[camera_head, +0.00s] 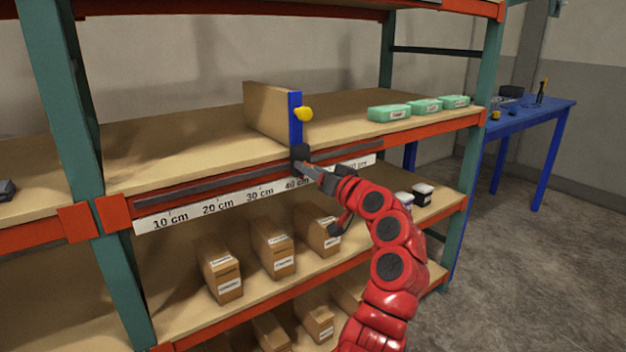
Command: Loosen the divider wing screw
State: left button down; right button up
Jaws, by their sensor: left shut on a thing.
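The divider (266,112) is an upright wooden board with a blue front edge (295,117), standing on the upper shelf. A black clamp piece (300,152) sits at the divider's foot on the front rail. My left gripper (303,167) is at this black piece, shut on the small wing screw at its front. The fingers largely hide the screw, so its angle cannot be told. My right gripper is not in view.
A scale strip (217,207) with centimetre marks runs along the front beam below the dark rail (215,189). Several green boxes (389,112) stand on the shelf's right side. Cardboard boxes (221,275) stand on the shelf below. A blue table (545,112) is at the right.

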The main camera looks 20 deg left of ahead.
pick_arm(q)
jog(key=shift+a+n+b, duration=0.15)
jog(key=shift+n+b, duration=0.4)
jog(key=shift+n, duration=0.65)
jog(key=shift+a+n+b, duration=0.1)
jog(key=shift+n+b, duration=0.4)
jog(key=shift+n, duration=0.7)
jog(key=shift+r, duration=0.1)
jog(key=c, duration=0.7)
grip_release()
jog(key=shift+c, duration=0.2)
jog(key=o, duration=0.4)
jog(key=shift+a, duration=0.15)
jog(key=shift+d, duration=0.2)
